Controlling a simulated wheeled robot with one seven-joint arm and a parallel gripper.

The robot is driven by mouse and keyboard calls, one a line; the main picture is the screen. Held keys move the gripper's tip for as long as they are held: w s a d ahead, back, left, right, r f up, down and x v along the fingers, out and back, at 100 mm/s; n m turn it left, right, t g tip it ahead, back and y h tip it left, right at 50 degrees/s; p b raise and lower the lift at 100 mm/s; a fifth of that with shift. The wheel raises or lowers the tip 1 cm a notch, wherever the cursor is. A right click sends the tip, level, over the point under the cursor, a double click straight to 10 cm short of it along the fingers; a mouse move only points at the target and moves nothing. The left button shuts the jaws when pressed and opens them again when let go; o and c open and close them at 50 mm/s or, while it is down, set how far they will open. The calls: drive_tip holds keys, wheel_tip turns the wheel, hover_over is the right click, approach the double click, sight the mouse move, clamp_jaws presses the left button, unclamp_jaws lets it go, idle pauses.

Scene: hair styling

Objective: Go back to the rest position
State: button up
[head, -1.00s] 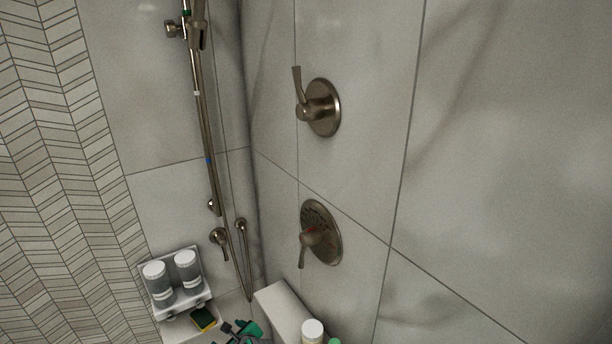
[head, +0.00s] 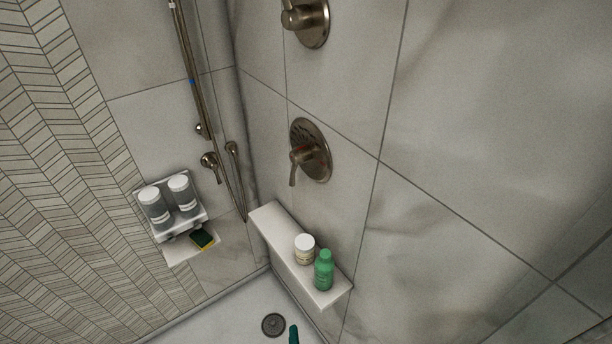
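The task names no object. A small teal tip (head: 293,335) shows at the bottom edge, over the pale shower floor. It looks like part of my gripper, but the rest is out of the frame, so I cannot tell whether it is open or shut or holds anything.
A white ledge (head: 275,232) on the right wall bears a white-capped jar (head: 305,249) and a green bottle (head: 324,270). Two bottles stand in a wall holder (head: 205,216) at left, with a sponge (head: 202,239) below. Valves and a shower rail are on the walls. A drain (head: 273,324) is in the floor.

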drive_tip(key=s+r+n+t+h, duration=0.1)
drive_tip(key=s+r+n+t, duration=0.2)
drive_tip(key=s+r+n, duration=0.8)
drive_tip(key=s+r, duration=0.8)
drive_tip(key=s, duration=0.1)
drive_tip(key=shift+s+d+r+h, duration=0.15)
drive_tip(key=shift+s+r+h, duration=0.25)
drive_tip(key=shift+w, duration=0.1)
drive_tip(key=shift+s+d, duration=0.45)
drive_tip(key=shift+d, duration=0.05)
